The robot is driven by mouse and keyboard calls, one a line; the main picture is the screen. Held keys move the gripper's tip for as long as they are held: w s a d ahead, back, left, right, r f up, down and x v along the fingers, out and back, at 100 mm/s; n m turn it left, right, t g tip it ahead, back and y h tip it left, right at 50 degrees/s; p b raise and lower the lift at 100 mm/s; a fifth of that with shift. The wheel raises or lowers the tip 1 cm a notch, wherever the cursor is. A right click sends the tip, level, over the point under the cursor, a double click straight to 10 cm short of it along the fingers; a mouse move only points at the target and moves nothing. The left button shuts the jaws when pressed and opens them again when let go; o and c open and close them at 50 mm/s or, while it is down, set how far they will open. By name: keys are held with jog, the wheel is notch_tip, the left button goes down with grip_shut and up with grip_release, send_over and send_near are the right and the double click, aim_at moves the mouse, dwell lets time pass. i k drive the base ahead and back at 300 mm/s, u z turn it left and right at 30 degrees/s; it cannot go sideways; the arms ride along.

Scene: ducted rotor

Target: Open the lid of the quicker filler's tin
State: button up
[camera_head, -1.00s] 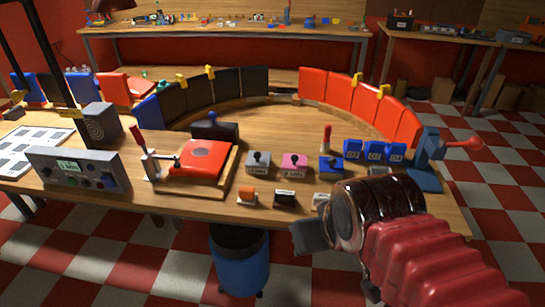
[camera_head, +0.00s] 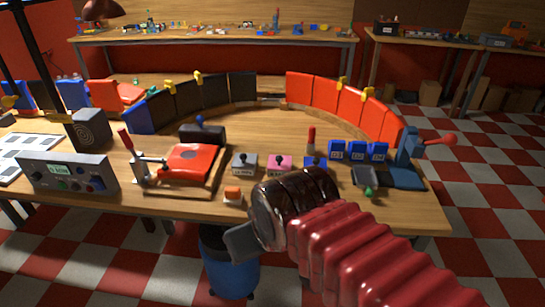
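Three small tins with knobbed lids stand in a row on the workbench (camera_head: 190,212): a grey tin (camera_head: 245,165), a pink tin (camera_head: 279,165) and a blue tin (camera_head: 315,165). Their lids look shut. The front labels are too small to read surely, so I cannot tell which is the quicker filler's. My gripper (camera_head: 240,243) shows as a grey finger at the end of my dark wrist and red ribbed sleeve, before the bench's front edge and lower in the picture than the tins. Its opening is not visible. My wrist hides the bench top below the pink and blue tins.
An orange-topped block (camera_head: 232,196) sits in front of the grey tin. A red clamp press (camera_head: 190,163) stands left, a grey control box (camera_head: 70,175) further left. Blue numbered blocks (camera_head: 358,150) and a blue lever press (camera_head: 408,160) stand right. A blue bin (camera_head: 232,277) is below.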

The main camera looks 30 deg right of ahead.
aim_at(280, 162)
jog(key=z, duration=0.1)
jog(key=i, duration=1)
jog(key=u, duration=0.1)
